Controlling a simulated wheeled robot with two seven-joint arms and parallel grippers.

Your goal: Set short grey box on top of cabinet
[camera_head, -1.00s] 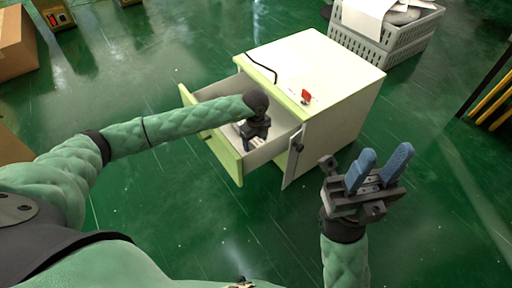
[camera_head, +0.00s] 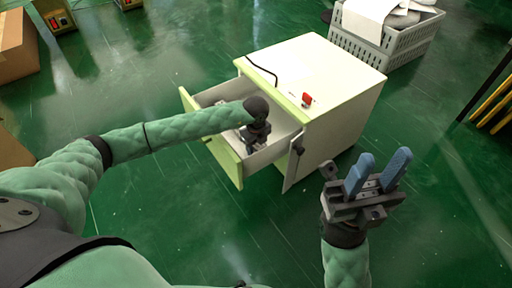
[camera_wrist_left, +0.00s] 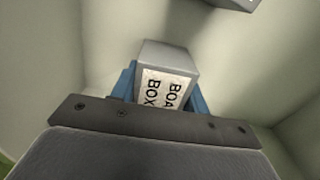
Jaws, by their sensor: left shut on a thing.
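The short grey box (camera_wrist_left: 165,58) shows in the left wrist view, with a white label with black letters on one face. My left gripper (camera_wrist_left: 165,85) is shut on it, a blue finger on each side. In the head view my left gripper (camera_head: 255,138) reaches down into the open drawer (camera_head: 274,152) of the white cabinet (camera_head: 345,105), and the box is hidden there. The cabinet's top (camera_head: 325,62) is white with a pale green front edge. My right gripper (camera_head: 374,176) is empty, with its blue fingers apart, in front of the cabinet.
A small red thing (camera_head: 307,99) and a black cable (camera_head: 262,70) lie on the cabinet top; the rest of it is clear. A second grey thing (camera_wrist_left: 238,4) shows at the wrist view's top edge. A grey crate (camera_head: 385,40) stands behind the cabinet.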

